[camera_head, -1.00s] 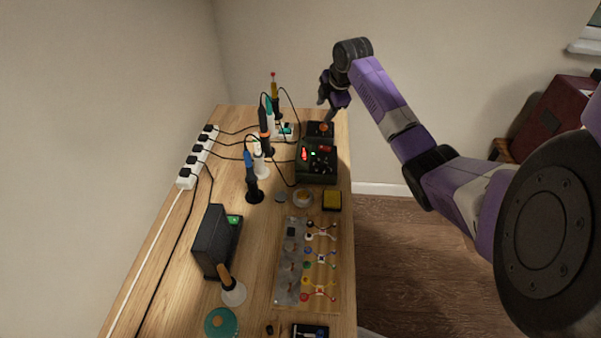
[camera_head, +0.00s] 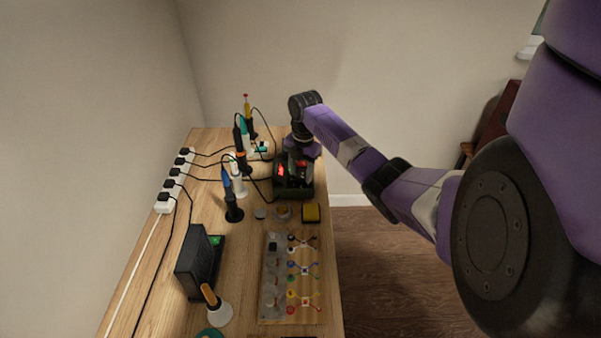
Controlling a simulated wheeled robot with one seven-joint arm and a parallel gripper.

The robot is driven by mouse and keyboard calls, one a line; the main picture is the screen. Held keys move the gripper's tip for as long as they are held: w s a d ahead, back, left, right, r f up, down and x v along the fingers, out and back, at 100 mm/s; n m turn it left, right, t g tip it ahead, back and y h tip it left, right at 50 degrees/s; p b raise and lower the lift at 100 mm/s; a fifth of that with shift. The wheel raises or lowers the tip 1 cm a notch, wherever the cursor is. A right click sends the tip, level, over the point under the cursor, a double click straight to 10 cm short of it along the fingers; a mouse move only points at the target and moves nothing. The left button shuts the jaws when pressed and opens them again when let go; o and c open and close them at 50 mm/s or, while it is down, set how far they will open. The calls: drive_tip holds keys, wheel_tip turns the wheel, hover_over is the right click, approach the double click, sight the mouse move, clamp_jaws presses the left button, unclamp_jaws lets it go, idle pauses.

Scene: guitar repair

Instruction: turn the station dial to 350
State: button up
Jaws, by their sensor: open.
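The station (camera_head: 293,190) is a dark box at the far end of the bench, with a lit red display (camera_head: 281,171) on its left side. Its dial is not clear, as my gripper covers much of the panel. My gripper (camera_head: 294,168) points down over the station's top, with its fingers close to the panel. It is open, and I see nothing held in it. I cannot tell whether the fingers touch the dial or stand around it.
Several soldering tools in stands, including a blue one (camera_head: 231,197), stand left of the station with cables. A yellow sponge (camera_head: 311,212) lies in front. A board with coloured parts (camera_head: 290,277), a black box (camera_head: 199,262) and a power strip (camera_head: 174,181) are nearer or left.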

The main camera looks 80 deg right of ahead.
drive_tip(key=shift+f, duration=0.45)
clamp_jaws()
drive_tip(key=shift+r, duration=0.1)
